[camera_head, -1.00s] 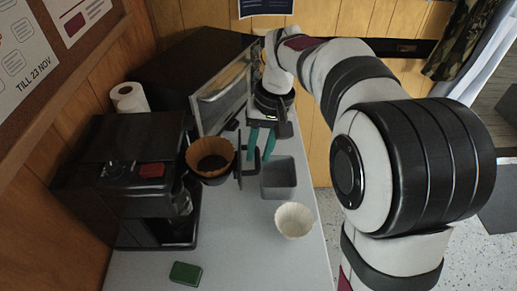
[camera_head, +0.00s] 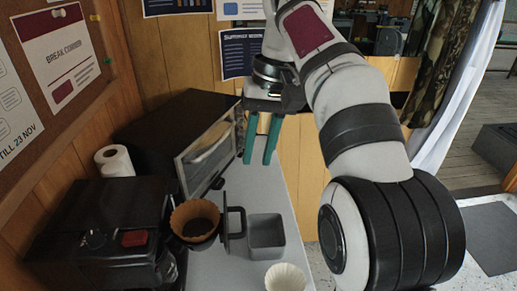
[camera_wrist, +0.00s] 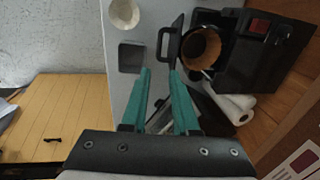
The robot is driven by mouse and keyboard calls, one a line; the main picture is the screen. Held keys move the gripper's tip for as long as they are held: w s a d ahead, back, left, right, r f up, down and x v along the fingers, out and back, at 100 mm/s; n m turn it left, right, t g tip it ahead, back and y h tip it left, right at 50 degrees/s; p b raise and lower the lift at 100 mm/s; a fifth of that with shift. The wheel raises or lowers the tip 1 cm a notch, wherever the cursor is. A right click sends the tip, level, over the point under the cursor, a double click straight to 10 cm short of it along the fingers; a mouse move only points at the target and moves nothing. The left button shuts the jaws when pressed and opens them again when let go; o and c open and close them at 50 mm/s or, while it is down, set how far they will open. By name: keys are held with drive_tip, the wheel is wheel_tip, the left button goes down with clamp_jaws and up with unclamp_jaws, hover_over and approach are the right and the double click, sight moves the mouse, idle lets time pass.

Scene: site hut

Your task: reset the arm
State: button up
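My gripper (camera_head: 257,161) has two teal fingers that point down, with a clear gap between them. It is open and empty, held in the air near the front of the toaster oven. The fingers also show in the wrist view (camera_wrist: 159,72), apart and with nothing between them. My arm reaches up on the right side of the head view and bends over to the gripper.
The grey counter (camera_head: 215,268) holds a black coffee maker (camera_head: 95,225), a filter basket with a brown filter (camera_head: 195,220), a grey square container (camera_head: 266,236), a white paper filter (camera_head: 285,278), a toaster oven (camera_head: 165,135) and a paper roll (camera_head: 114,160).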

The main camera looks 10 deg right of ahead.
drive_tip(key=s+f+m, duration=0.3)
drive_tip(key=s+f, duration=0.6)
drive_tip(key=s, duration=0.4)
drive_tip(key=s+d+f+m, duration=0.1)
drive_tip(key=s+f+m, duration=0.1)
drive_tip(key=s+f, duration=0.7)
drive_tip(key=s, duration=0.4)
drive_tip(key=shift+s+d+f+m, duration=0.3)
drive_tip(key=shift+s+f+m, duration=0.1)
